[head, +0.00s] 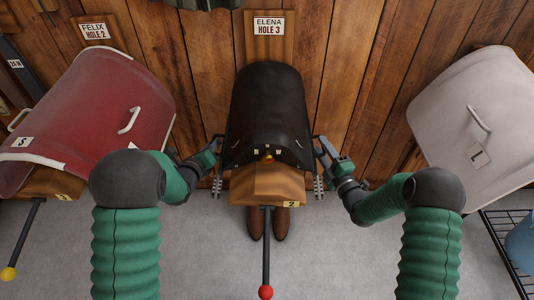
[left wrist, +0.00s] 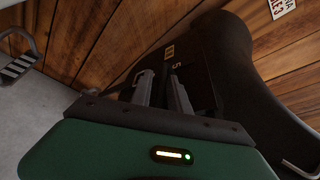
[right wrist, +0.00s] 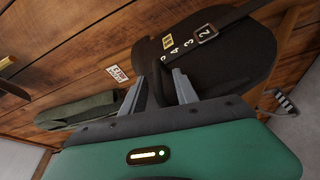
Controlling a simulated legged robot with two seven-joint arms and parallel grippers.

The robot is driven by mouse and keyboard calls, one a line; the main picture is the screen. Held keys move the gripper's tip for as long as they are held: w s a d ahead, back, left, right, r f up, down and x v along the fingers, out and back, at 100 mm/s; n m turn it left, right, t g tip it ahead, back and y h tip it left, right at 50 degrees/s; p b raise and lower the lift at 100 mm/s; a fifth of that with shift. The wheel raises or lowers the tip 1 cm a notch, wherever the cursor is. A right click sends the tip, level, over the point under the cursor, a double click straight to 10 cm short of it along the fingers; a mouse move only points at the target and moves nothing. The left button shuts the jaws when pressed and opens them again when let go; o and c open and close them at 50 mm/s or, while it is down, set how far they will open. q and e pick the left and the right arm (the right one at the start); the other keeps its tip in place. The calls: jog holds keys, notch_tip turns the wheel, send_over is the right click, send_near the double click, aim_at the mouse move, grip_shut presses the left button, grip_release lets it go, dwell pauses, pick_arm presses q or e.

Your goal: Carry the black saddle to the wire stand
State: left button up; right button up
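The black saddle (head: 268,105) sits on a wooden rack (head: 266,187) under the ELENA HOLE 3 sign. My left gripper (head: 214,146) is at the saddle's left side. In the left wrist view its fingers (left wrist: 160,82) stand apart against the dark saddle flap (left wrist: 215,70). My right gripper (head: 320,148) is at the saddle's right side. In the right wrist view its fingers (right wrist: 160,82) are also apart in front of the flap (right wrist: 215,68). I cannot tell whether either touches the saddle. A black wire frame (head: 496,232), possibly the wire stand, is cut off at the right edge.
A red covered saddle rack (head: 95,110) is at the left and a white covered one (head: 475,125) at the right. Brown boots (head: 268,222) stand below the middle rack. A rod with a red knob (head: 265,292) points towards me. A blue object (head: 522,243) is by the wire frame.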

pick_arm(q)
jog(key=shift+d, duration=0.2)
pick_arm(e)
jog(key=shift+d+f, duration=0.1)
jog(key=shift+d, duration=0.1)
pick_arm(q)
jog(key=shift+c, duration=0.9)
pick_arm(e)
jog(key=shift+c, duration=0.9)
pick_arm(q)
jog(key=shift+c, duration=1.2)
pick_arm(e)
jog(key=shift+c, duration=1.1)
pick_arm(q)
grip_shut()
pick_arm(e)
grip_shut()
pick_arm(q)
jog(key=shift+a, duration=0.1)
jog(key=shift+a, duration=0.15)
pick_arm(e)
jog(key=shift+f, duration=0.2)
